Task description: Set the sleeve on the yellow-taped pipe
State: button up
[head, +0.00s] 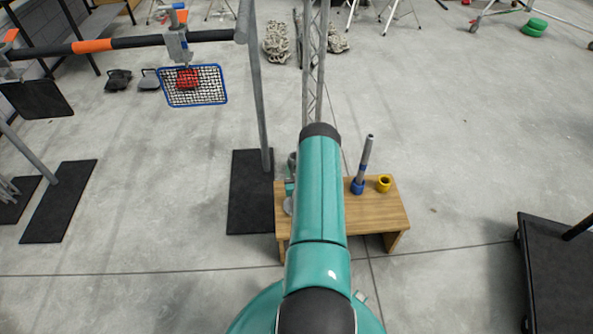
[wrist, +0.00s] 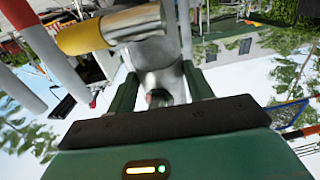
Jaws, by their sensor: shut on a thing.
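In the wrist view my gripper (wrist: 160,76) has its two green fingers on either side of a grey metal piece (wrist: 165,52), which looks like the sleeve. It is shut on this piece. Just beyond the fingers, a pipe with a yellow-taped end (wrist: 85,38) lies across the upper left of the wrist view. The grey piece overlaps the pale part of this pipe in the picture; I cannot tell whether they touch. In the head view my teal arm hides the gripper and the held piece, and I cannot make out the yellow-taped pipe there.
A grey stand post (head: 256,90) rises from a black base plate. A blue-rimmed mesh basket (head: 213,98) hangs at upper left. A white-and-red pole (wrist: 35,55) is close in the wrist view.

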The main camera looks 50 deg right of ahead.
jog(key=shift+f, duration=0.1)
jog(key=o, duration=1.5)
jog(key=shift+f, duration=0.1)
jog(key=v, duration=1.3)
jog(key=shift+s+a, duration=0.25)
jog(key=shift+s, duration=0.05)
